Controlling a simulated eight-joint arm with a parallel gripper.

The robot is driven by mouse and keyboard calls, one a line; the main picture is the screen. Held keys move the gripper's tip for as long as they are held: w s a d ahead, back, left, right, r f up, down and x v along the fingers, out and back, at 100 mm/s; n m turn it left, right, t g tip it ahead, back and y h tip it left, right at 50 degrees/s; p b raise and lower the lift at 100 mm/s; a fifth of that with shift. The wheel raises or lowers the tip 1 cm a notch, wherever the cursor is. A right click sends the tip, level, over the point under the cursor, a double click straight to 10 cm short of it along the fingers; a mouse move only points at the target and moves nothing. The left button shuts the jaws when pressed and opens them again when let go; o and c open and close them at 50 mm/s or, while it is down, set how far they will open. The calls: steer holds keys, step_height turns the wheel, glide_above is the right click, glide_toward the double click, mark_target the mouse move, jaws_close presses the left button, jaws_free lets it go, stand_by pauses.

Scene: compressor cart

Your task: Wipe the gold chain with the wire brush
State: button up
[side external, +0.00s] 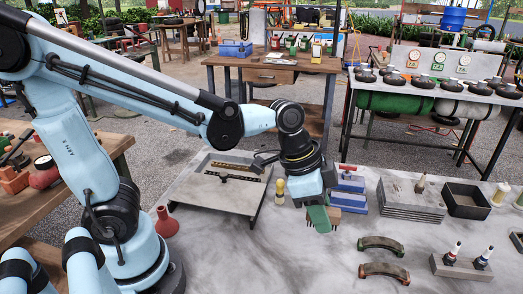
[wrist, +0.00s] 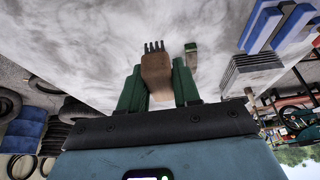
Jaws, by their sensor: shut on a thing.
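My gripper (side external: 319,218) has green fingers and hangs above the grey table, right of the grey tray (side external: 215,198). It is shut on the wire brush, whose wooden body (wrist: 156,76) sits between the fingers in the wrist view, with dark bristles pointing away. In the side view, part of the brush (side external: 336,211) shows beside the fingers. The gold chain (side external: 237,167) lies stretched out near the back of the tray, apart from the brush. A darker chain (side external: 238,178) lies in front of it. The chains are not seen in the wrist view.
A pale yellow-topped bottle-like item (side external: 280,190) stands between tray and gripper. A blue item (side external: 350,190) and stacked grey plates (side external: 411,200) are to the right. Two curved brake shoes (side external: 383,244) lie at front right. The table's front middle is clear.

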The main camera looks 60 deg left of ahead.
steer(key=w+a, duration=0.5)
steer(key=a, duration=0.6)
glide_above(228, 164)
steer(key=s, duration=0.1)
steer(key=f, duration=0.2)
steer(key=shift+a+f, duration=0.2)
steer(key=shift+f, duration=1.4)
steer(key=shift+a+f, duration=0.15)
steer(key=shift+f, duration=1.45)
steer(key=shift+w+d+f, duration=0.35)
steer(key=shift+f, duration=0.2)
steer(key=shift+c, duration=0.4)
steer(key=shift+w+d+f, duration=0.1)
steer(key=shift+w+d, duration=2.3)
steer(key=shift+s+a, duration=2.75)
steer(key=shift+a, duration=0.05)
step_height(228, 164, up, 8)
